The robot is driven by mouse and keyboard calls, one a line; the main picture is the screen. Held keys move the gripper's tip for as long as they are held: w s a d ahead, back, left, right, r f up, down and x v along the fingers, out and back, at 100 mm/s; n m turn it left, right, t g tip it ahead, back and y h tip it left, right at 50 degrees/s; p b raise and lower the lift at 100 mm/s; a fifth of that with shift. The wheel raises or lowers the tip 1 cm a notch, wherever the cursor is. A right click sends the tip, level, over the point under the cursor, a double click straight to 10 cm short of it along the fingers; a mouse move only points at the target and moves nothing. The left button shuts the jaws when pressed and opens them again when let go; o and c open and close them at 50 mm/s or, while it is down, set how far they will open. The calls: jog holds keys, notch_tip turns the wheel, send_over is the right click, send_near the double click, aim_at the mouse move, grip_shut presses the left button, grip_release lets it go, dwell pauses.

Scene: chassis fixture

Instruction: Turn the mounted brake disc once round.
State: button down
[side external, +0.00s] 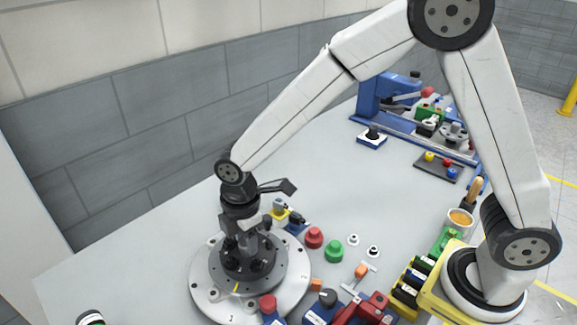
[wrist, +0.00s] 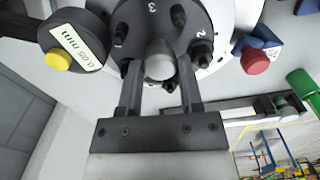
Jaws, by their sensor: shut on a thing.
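The brake disc (side external: 208,296) lies flat as a wide pale grey ring, with a dark round hub (side external: 222,272) on its middle carrying several dark studs. A yellow mark shows on the hub's front edge. In the wrist view the dark hub face (wrist: 185,28) shows the numbers 3 and 2. My gripper (side external: 245,246) points down over the centre of the hub. In the wrist view my gripper (wrist: 161,72) has its two fingers on either side of a rounded grey knob (wrist: 159,62), shut on it. The fingertips are partly hidden among the studs in the side view.
Red (side external: 314,238) and green (side external: 334,251) knobs stand right of the disc. A red clamp (side external: 368,309) and yellow-black blocks (side external: 409,284) are at front right. In the wrist view a round gauge labelled 0.05 mm (wrist: 75,38) is close on the left.

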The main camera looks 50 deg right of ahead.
jog(key=shift+n, duration=1.7)
jog(key=c, duration=0.5)
grip_release()
jog(key=shift+r, duration=0.15)
jog(key=shift+r, duration=2.85)
jog(key=shift+d, duration=0.1)
